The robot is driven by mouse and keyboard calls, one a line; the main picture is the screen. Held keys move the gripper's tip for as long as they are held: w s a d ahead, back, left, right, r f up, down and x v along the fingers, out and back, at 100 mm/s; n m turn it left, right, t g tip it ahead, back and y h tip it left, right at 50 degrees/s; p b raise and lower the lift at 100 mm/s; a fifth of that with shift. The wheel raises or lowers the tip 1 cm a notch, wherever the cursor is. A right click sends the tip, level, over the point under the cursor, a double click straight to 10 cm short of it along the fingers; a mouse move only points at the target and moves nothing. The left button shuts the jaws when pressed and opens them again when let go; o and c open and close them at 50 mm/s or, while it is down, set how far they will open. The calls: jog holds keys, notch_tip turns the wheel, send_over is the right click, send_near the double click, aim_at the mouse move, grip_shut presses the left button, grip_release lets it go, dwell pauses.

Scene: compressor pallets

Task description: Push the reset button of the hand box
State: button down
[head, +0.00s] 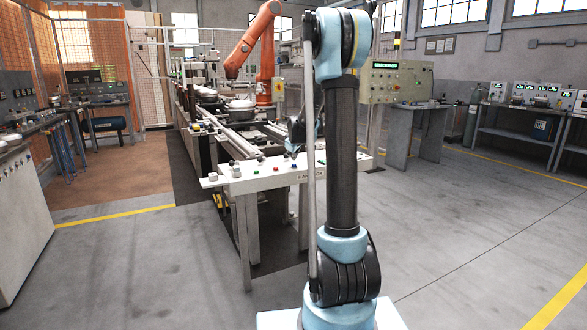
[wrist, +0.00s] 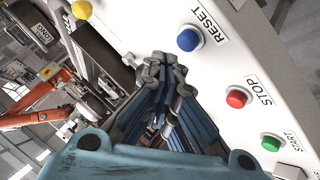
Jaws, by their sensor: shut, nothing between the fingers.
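The hand box (head: 255,181) is a white sloped panel with several coloured buttons, left of my arm in the head view; its white face (wrist: 225,65) fills the right of the wrist view. The blue reset button (wrist: 188,40) sits beside the printed word RESET. My gripper (wrist: 166,60) is shut and empty. In the wrist view its fingertips appear just below and left of the blue button; I cannot tell how far they are from the panel. In the head view my arm hides part of the box.
The red stop button (wrist: 237,98), green start button (wrist: 270,143) and a yellow button (wrist: 82,9) are also on the panel. Behind the box are a conveyor (head: 235,140) and an orange robot arm (head: 262,40). The floor (head: 150,270) left of the box is clear.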

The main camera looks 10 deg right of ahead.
jog(key=shift+r, duration=2.25)
jog(key=s+f+m+g, duration=0.2)
jog(key=s+m+g, duration=0.15)
jog(key=s, duration=2.55)
jog(key=s+f+m+g, duration=0.1)
jog(key=s+f, duration=0.3)
jog(key=s, duration=0.5)
jog(key=s+f+m+g, duration=0.1)
jog(key=s+f, duration=0.3)
jog(key=s, duration=0.5)
jog(key=s+f+m+g, duration=0.1)
jog(key=s+f+m, duration=0.2)
jog(key=s, duration=0.6)
notch_tip(320, 180, down, 2)
jog(key=shift+s+d+f, duration=0.1)
jog(key=shift+s+d, duration=0.1)
jog(key=shift+d, duration=0.15)
jog(key=shift+g, duration=0.25)
